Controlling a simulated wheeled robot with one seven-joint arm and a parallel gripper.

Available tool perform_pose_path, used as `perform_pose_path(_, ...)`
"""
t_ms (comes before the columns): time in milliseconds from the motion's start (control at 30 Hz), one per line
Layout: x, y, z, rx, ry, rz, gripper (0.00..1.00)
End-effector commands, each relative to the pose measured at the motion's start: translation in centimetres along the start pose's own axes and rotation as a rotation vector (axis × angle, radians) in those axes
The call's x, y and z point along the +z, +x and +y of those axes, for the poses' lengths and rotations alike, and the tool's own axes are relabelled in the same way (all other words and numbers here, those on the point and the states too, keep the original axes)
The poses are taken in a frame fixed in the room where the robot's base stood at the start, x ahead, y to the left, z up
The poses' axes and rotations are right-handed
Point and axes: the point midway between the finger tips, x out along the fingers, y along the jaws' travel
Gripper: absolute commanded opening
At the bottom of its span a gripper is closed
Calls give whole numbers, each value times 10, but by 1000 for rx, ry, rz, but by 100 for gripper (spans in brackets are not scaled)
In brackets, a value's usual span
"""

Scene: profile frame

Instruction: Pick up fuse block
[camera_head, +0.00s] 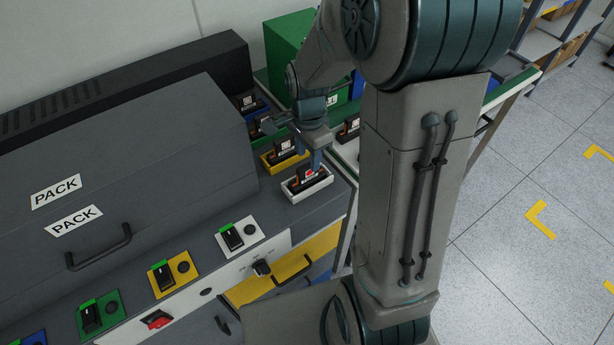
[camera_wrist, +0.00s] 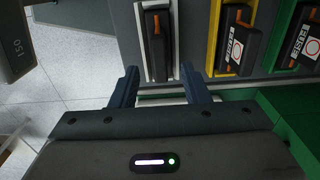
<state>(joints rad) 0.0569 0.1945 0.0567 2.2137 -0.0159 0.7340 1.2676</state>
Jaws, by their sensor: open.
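The nearest fuse block (camera_head: 304,178) stands in a white holder (camera_head: 308,188). In the wrist view a dark fuse block (camera_wrist: 157,45) stands upright in a white holder (camera_wrist: 141,30), just beyond the fingertips and roughly centred between them. My gripper (camera_head: 311,158) is above the white holder, pointing down, close to the block. In the wrist view my gripper (camera_wrist: 161,80) has its two blue fingers apart with nothing between them. The finger-to-block height is hard to judge.
A yellow holder (camera_head: 273,166) with another fuse block is beside the white one; green and blue holders stand farther back. A grey PACK cabinet (camera_head: 150,140) is left. A green box (camera_head: 291,40) stands behind. Switches (camera_head: 232,238) line the front panel.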

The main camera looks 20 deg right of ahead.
Motion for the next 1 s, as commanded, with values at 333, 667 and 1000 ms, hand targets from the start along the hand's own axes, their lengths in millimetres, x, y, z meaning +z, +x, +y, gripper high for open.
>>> perform_pose_path(333, 2, 43, 1, 3, 0, -1, 42)
perform_pose_path(667, 1, 51, 0, -1, 0, 0, 42)
perform_pose_path(1000, 1, 51, 0, 0, 0, 0, 0)
